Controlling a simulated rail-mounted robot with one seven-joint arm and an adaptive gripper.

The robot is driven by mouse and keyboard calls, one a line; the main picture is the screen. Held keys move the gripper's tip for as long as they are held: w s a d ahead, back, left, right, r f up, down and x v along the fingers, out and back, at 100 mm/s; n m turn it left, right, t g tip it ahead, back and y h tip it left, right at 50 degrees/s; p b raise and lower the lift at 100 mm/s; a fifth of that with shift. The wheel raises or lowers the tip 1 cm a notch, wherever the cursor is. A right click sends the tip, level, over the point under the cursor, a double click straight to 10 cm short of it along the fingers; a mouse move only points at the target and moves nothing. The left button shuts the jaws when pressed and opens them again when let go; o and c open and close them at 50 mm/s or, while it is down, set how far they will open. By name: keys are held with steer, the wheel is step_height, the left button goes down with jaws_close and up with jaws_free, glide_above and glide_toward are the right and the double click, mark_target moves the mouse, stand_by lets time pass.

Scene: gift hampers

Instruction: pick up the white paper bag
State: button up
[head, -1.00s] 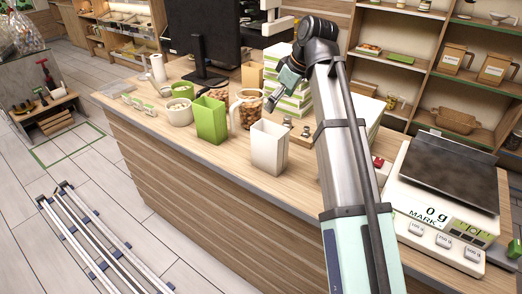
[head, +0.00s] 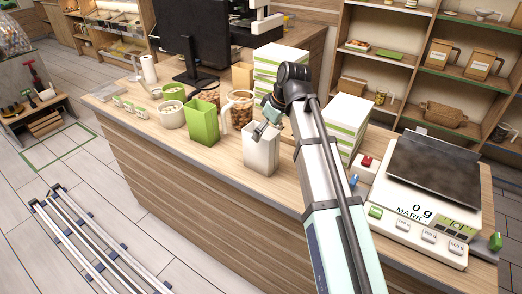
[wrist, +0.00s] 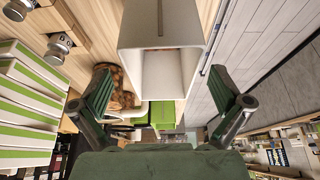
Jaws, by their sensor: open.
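The white paper bag (head: 260,155) stands upright and open-topped on the wooden counter. In the wrist view the bag (wrist: 161,28) fills the top middle, and I look into its open mouth. My gripper (head: 267,121) is just above the bag's rim in the head view. In the wrist view my gripper (wrist: 161,75) is open, with one green finger on the left and one on the right, the bag's mouth between their lines. Nothing is held. I cannot tell if a finger touches the bag.
A green paper bag (head: 203,121) and a glass jar (head: 238,108) stand left of the white bag. White-and-green boxes (head: 346,125) stand behind my arm. A scale (head: 425,205) sits at the right. The counter's front edge is close to the bag.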

mark_target(261, 149)
steer(key=shift+a+p+x, duration=0.1)
steer(key=shift+p+x, duration=0.45)
steer(key=shift+x, duration=0.9)
steer(key=shift+a+p+x, duration=0.15)
steer(key=shift+p+x, duration=0.4)
steer(key=shift+x, duration=0.85)
steer(key=shift+f, duration=0.15)
steer(key=shift+s, duration=0.1)
steer(key=c, duration=1.6)
steer(key=shift+s, duration=0.1)
steer(key=shift+c, duration=0.4)
